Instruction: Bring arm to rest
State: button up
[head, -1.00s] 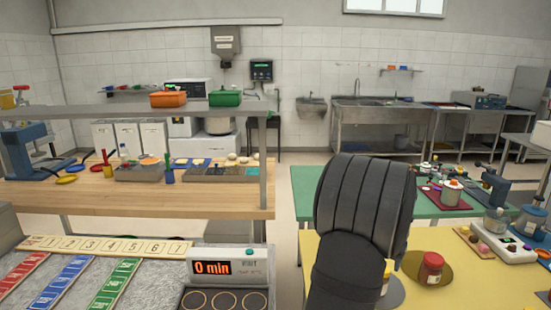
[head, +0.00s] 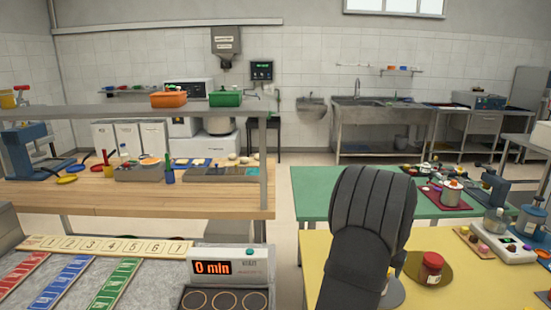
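My arm, dark grey and ribbed, rises from the bottom edge of the head view, right of centre. It stands in front of the yellow table (head: 470,285) and covers part of the green table (head: 310,180). No gripper fingers show in this view, so I cannot see whether anything is held.
A timer box (head: 228,266) reading "0 min" stands at the lower middle, by a numbered strip (head: 105,245) and coloured strips. A red jar (head: 431,268) is right of my arm, close to it. A wooden counter (head: 130,200) with a shelf is at left. Floor shows between the tables.

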jog(key=s+d+r, duration=0.6)
jog(key=s+r, duration=0.2)
jog(key=s, duration=0.2)
jog(key=w+d+m, duration=0.2)
jog(key=d, duration=1.2)
jog(key=w+d+f+m+g+h, duration=0.1)
jog(key=w+d+m, duration=0.1)
jog(key=d, duration=1.3)
jog(key=shift+w+f+m, duration=0.25)
jog(key=shift+w+m, duration=0.05)
jog(key=shift+w, duration=0.45)
jog(key=shift+d, duration=0.1)
